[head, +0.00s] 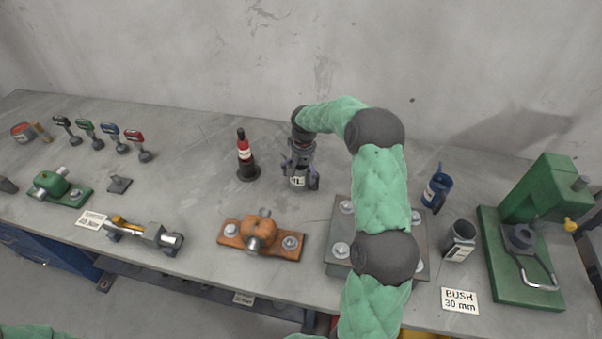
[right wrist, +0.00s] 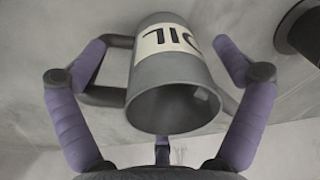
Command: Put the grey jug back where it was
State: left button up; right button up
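The grey jug (right wrist: 172,85) has a white OIL label, a handle on its left and an open mouth facing the right wrist camera. In the head view, the jug (head: 298,182) appears to stand upright on the bench, partly covered by my gripper. My right gripper (head: 300,168) points down over it. In the right wrist view, the purple fingers of my right gripper (right wrist: 162,60) are spread on either side of the jug, with gaps beside its body. The left finger is close to the handle; whether they touch is unclear. My left gripper is not in view.
A red bottle-like tool (head: 245,158) on a dark base stands left of the jug. An orange fixture (head: 262,237) and a grey plate (head: 341,222) lie in front. A blue jug (head: 437,188), a grey labelled container (head: 460,240) and a green press (head: 545,195) stand right.

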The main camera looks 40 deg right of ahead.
jog(key=r, duration=0.4)
jog(key=r+p, duration=0.1)
jog(key=r, duration=0.3)
jog(key=r+p, duration=0.1)
jog(key=r, duration=0.3)
jog(key=shift+s+r, duration=0.2)
jog(key=shift+s, duration=0.1)
dwell(1.2)
